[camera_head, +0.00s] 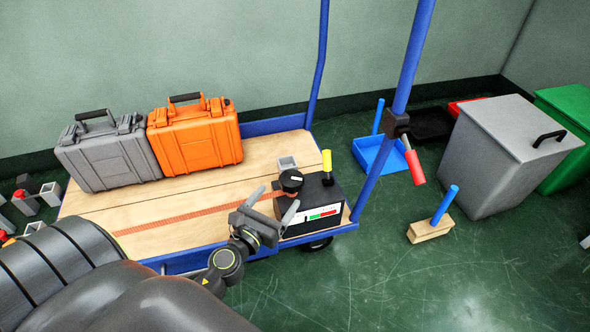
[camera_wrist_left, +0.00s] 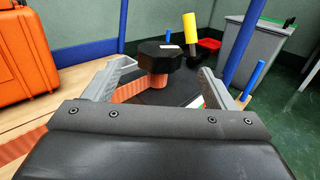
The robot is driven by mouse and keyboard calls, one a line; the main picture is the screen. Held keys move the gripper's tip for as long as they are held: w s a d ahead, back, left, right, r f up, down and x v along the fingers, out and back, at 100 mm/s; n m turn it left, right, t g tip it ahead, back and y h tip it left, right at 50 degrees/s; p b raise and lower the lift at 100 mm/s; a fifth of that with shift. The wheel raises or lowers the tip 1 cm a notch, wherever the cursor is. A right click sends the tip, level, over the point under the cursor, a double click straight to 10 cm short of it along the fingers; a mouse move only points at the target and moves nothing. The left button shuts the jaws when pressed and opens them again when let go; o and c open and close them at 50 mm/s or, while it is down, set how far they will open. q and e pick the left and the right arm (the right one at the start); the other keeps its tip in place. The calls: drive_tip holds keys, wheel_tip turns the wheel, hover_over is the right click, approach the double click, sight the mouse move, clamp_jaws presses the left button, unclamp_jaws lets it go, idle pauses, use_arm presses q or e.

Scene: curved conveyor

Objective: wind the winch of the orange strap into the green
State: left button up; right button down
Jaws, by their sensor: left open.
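The winch (camera_head: 313,204) is a black box at the right end of the wooden cart deck. On top it has a black knob (camera_head: 291,180) and a yellow-handled lever (camera_head: 327,161). Its front carries a gauge (camera_head: 322,213) with white, green and red parts; I cannot read the pointer. The orange strap (camera_head: 190,216) runs along the deck to the winch. My left gripper (camera_head: 274,199) is open at the knob. In the left wrist view the knob (camera_wrist_left: 160,55) stands between the open fingers, apart from both, with orange strap wound below it. My right gripper is not in view.
A grey case (camera_head: 108,155) and an orange case (camera_head: 195,138) stand at the back of the deck. A blue post (camera_head: 386,130) with a red-handled lever (camera_head: 414,167) rises beside the winch. Bins, a brush and a blue dustpan are on the floor at right.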

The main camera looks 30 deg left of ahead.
sight(297, 172)
use_arm(q)
drive_tip(key=w, duration=0.6)
drive_tip(key=w+a+p, duration=0.1)
drive_tip(key=w, duration=0.3)
drive_tip(key=shift+c, duration=0.5)
drive_tip(key=c, duration=0.9)
drive_tip(key=shift+m+h, duration=0.3)
drive_tip(key=shift+h, duration=0.3)
